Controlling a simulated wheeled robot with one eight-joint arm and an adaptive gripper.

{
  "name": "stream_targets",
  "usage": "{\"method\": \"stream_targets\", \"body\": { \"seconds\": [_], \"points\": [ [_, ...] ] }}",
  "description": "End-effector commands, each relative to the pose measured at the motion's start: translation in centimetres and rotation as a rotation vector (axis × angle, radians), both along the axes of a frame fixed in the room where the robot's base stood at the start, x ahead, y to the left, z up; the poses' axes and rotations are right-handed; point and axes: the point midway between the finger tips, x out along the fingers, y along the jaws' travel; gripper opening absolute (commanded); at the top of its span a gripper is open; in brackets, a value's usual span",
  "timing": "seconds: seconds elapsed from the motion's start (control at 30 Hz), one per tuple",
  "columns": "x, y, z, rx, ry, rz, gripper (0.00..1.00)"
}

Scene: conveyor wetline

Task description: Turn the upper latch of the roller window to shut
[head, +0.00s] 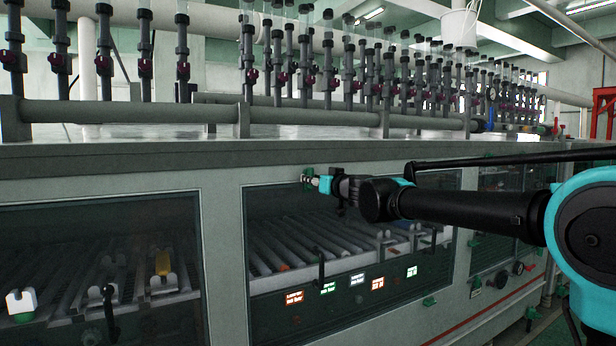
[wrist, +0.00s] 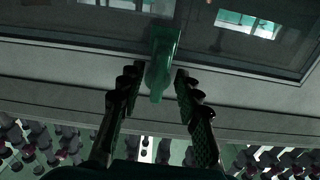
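The roller window (head: 300,285) is a dark glass pane in a grey frame, with rollers behind it. Its upper latch (head: 307,173) is a small green piece on the frame at the window's top edge. In the wrist view the upper latch (wrist: 162,62) runs from the frame strip over the dark pane's edge, almost in line with my fingers. My gripper (head: 316,182) is at the latch in the head view. In the wrist view my gripper (wrist: 157,80) is open, one finger on each side of the latch, with gaps visible. I cannot tell whether either finger touches it.
Lit red, green and white labels (head: 357,280) show low on the window. A green latch (head: 429,301) sits at its lower right. Pipes and valves (head: 325,75) line the machine's top. Another window (head: 100,270) is at left.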

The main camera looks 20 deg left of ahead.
Motion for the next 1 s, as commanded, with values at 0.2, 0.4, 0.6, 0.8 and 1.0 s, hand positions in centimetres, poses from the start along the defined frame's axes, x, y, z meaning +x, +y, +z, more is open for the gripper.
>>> {"method": "stream_targets", "body": {
  "seconds": [0.2,0.4,0.6,0.8,1.0],
  "points": [
    [-0.1,-0.2,0.0,0.001,0.001,-0.001,0.34],
    [-1.2,-1.5,0.0,0.001,0.002,-0.001,0.34],
    [-2.4,-2.9,0.0,0.001,0.002,-0.002,0.34],
    [-3.6,-4.3,0.0,0.001,0.002,-0.001,0.34],
    [-4.4,-5.2,0.0,0.001,0.002,0.0,0.34]
  ]
}}
